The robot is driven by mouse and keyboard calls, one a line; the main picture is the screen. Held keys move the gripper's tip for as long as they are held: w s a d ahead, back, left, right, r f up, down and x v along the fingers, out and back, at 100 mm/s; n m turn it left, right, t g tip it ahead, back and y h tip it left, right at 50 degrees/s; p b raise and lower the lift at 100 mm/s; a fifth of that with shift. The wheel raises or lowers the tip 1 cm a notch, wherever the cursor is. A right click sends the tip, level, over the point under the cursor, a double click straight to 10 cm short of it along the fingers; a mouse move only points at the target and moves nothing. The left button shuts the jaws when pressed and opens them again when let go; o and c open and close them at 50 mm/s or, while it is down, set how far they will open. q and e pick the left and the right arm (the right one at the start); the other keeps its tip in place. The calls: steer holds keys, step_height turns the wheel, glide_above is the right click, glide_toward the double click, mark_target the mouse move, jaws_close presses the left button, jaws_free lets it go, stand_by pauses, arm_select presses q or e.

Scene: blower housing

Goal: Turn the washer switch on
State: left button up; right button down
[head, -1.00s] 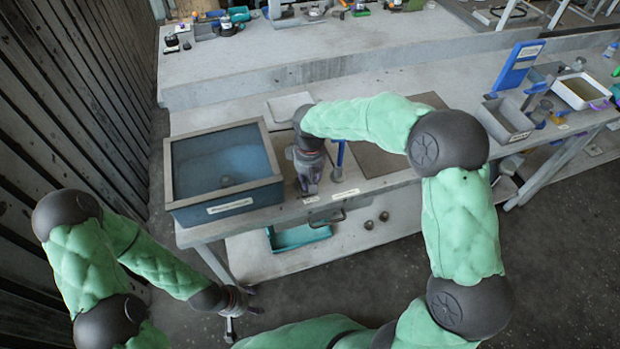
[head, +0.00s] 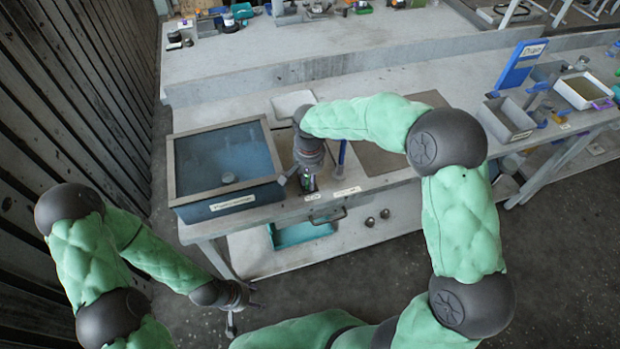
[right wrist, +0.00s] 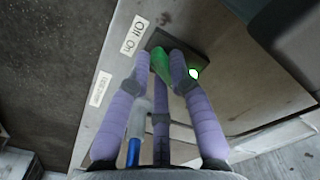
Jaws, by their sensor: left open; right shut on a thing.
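The washer (head: 228,199) is a blue, grey-rimmed basin at the left of the bench in the head view. Just right of it, my right gripper (head: 307,181) points down at the bench's front edge. In the right wrist view, the right gripper (right wrist: 160,60) is shut on the green switch handle (right wrist: 161,68), which stands on a dark base (right wrist: 187,46). A small light (right wrist: 193,73) glows whitish green beside it. An off/on label (right wrist: 134,34) lies next to the base. My left gripper (head: 243,303) is open and empty, low in front of the bench.
A blue upright tool (head: 342,153) stands just right of the right gripper; its blue handle (right wrist: 133,152) also shows in the wrist view. A grey bin (head: 506,121) and a blue sign (head: 520,64) are further right. A teal tray (head: 300,234) lies on the lower shelf.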

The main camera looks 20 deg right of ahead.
steer(key=shift+m, duration=0.4)
steer(key=c, duration=1.1)
jaws_free()
steer(key=shift+r, duration=0.15)
step_height(320, 180, up, 12)
steer(key=shift+f, duration=0.15)
